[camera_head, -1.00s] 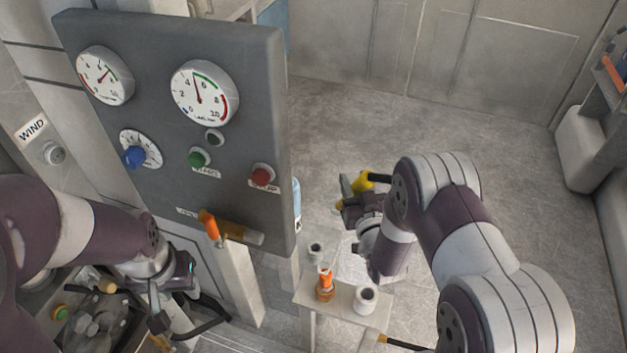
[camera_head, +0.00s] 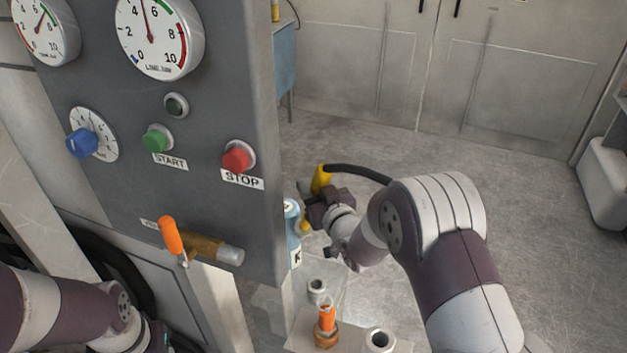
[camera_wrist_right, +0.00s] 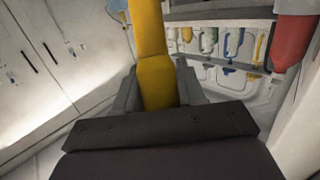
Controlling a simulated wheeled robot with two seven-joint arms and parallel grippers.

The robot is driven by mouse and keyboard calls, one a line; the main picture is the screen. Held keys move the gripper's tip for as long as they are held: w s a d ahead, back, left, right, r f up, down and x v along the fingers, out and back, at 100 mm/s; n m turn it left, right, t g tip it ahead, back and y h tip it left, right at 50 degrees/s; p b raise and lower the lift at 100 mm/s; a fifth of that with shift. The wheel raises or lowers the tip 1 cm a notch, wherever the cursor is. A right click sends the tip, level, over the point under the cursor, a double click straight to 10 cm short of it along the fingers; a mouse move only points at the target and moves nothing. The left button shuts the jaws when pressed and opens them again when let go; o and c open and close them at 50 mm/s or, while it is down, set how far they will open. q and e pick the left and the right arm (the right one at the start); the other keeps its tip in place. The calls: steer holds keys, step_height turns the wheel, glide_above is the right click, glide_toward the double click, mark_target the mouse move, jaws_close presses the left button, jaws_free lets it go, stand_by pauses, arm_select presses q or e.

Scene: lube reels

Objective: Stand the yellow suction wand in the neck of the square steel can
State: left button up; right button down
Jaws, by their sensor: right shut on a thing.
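My right gripper (camera_head: 312,208) is shut on the yellow suction wand (camera_head: 321,179), beside the right edge of the control panel. A black hose runs from the wand's top to the right, behind my arm. In the right wrist view the wand (camera_wrist_right: 155,82) stands between the two fingers and runs up out of the picture. The wand's lower end shows only as a small yellow piece below the gripper.
The grey control panel (camera_head: 200,120) with gauges and an orange-handled valve (camera_head: 171,235) fills the left. A blue-and-white container (camera_head: 292,232) stands beside its edge, close to my right gripper. Floor beyond is clear.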

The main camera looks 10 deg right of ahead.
steer(key=shift+s+f+g+h+p, duration=0.15)
steer(key=shift+f+g+p, duration=0.2)
steer(key=shift+g+p, duration=0.7)
steer(key=shift+w+f+g+h+p, duration=0.1)
steer(key=shift+f+g+p, duration=0.25)
steer(key=shift+p, duration=1.25)
steer(key=shift+s+f+g+h+p, duration=0.15)
steer(key=shift+f+g+p, duration=0.2)
steer(key=shift+g+p, duration=0.7)
steer(key=shift+t, duration=0.35)
step_height(320, 180, down, 12)
steer(key=b, duration=0.8)
steer(key=shift+r+b, duration=0.15)
steer(key=shift+b, duration=0.15)
steer(key=shift+f, duration=0.3)
steer(key=c, duration=0.6)
jaws_free()
steer(key=shift+p+v, duration=1.45)
steer(key=shift+v, duration=4.9)
